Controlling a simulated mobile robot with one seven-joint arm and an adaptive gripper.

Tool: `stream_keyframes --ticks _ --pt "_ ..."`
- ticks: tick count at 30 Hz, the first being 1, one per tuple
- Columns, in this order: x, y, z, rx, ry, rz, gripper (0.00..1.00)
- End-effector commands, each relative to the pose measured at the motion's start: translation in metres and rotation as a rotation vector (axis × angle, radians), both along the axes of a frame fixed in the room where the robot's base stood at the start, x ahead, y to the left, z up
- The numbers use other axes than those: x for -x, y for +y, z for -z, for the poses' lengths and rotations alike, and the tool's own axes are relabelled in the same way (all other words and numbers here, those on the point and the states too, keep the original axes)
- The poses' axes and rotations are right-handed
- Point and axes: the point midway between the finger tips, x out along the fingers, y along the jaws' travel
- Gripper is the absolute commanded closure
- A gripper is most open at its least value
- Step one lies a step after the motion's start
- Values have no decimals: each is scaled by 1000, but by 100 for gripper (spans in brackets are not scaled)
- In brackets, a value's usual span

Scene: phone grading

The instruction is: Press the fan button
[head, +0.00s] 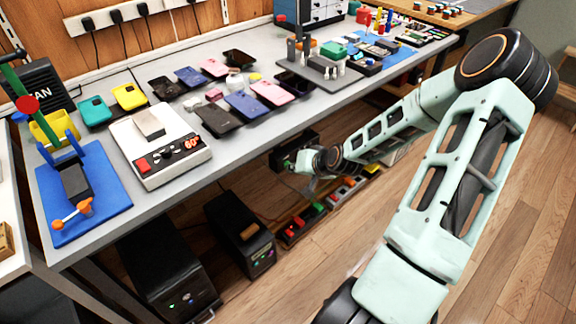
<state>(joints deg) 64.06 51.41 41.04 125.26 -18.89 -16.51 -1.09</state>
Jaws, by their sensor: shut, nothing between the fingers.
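A dark box with white lettering that seems to end in "AN" (36,80) stands at the far left back of the grey workbench, probably the fan unit. A green lever with a red disc (27,104) crosses in front of it and hides part of its face. I cannot make out a fan button. My gripper (297,163) is small in view, beyond the front edge of the bench and below its top. It is shut and empty, well to the right of the dark box and apart from it.
A white heating plate (160,150) with a red button and lit display sits near the bench's front. Phones, cases and tools cover much of the workbench (105,205). A blue mat (105,208) with a clamp lies at left. Black computer towers (240,235) stand below.

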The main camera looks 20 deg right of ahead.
Motion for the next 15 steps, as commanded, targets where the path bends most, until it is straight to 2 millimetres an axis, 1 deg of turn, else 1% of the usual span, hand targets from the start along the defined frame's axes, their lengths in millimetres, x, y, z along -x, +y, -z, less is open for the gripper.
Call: stream_keyframes --ticks 8,15 --pt "-2 0 0 1 0 1 100" --pt "6 -3 -1 0 1 1 100"
